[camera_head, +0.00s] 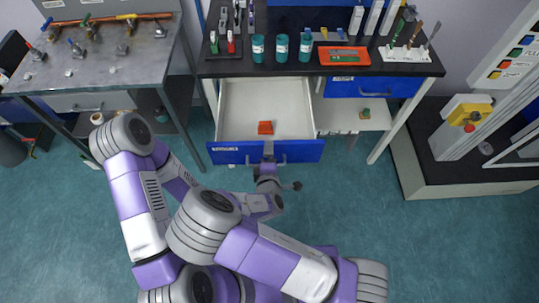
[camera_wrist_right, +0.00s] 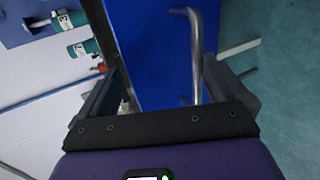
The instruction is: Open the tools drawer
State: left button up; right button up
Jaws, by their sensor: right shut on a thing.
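A wide drawer with a blue front (camera_head: 225,155) is pulled well out from under the black worktop. Its white label is too small to read. The light interior holds a small orange-red item (camera_head: 265,128). My right gripper (camera_head: 268,160) is at the middle of the front. In the wrist view the metal handle (camera_wrist_right: 196,55) lies between the fingers of my right gripper (camera_wrist_right: 165,85), beside the blue front (camera_wrist_right: 150,40), and the gripper is shut on it. My left arm is folded at the left; its gripper is hidden.
A second blue drawer (camera_head: 375,86) at the right is shut. Teal cups (camera_head: 282,48), an orange tray (camera_head: 344,56) and a white tool rack (camera_head: 404,54) stand on the worktop. A metal table (camera_head: 105,65) is at left, a machine (camera_head: 470,115) at right. Floor ahead is open.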

jog(key=shift+s+r, duration=0.6)
jog(key=shift+s, duration=0.1)
jog(key=shift+c, duration=0.9)
jog(key=shift+s+r, duration=0.1)
jog(key=shift+s, duration=0.25)
jog(key=c, duration=0.6)
jog(key=s, duration=0.3)
jog(key=s+p, duration=0.1)
jog(key=s, duration=0.1)
jog(key=shift+s+r, duration=0.25)
jog(key=shift+s, duration=0.05)
jog(key=s+d+f+m+g+y, duration=0.1)
jog(key=s+d+f+m+g, duration=0.1)
jog(key=m, duration=0.4)
jog(key=s+d+f+m+g+y, duration=0.2)
jog(key=s+d+f+m+g, duration=0.1)
jog(key=f+m+g, duration=0.3)
jog(key=s+d+f+m+g+y, duration=0.1)
jog(key=s+d+f+m+g, duration=0.2)
jog(key=m, duration=0.5)
jog(key=shift+s+d+f+g+y, duration=0.15)
jog(key=shift+s+f+g, duration=0.25)
jog(key=shift+f, duration=0.3)
jog(key=shift+s+d+f+g+y, duration=0.15)
jog(key=shift+s+f+g, duration=0.2)
jog(key=shift+f, duration=0.35)
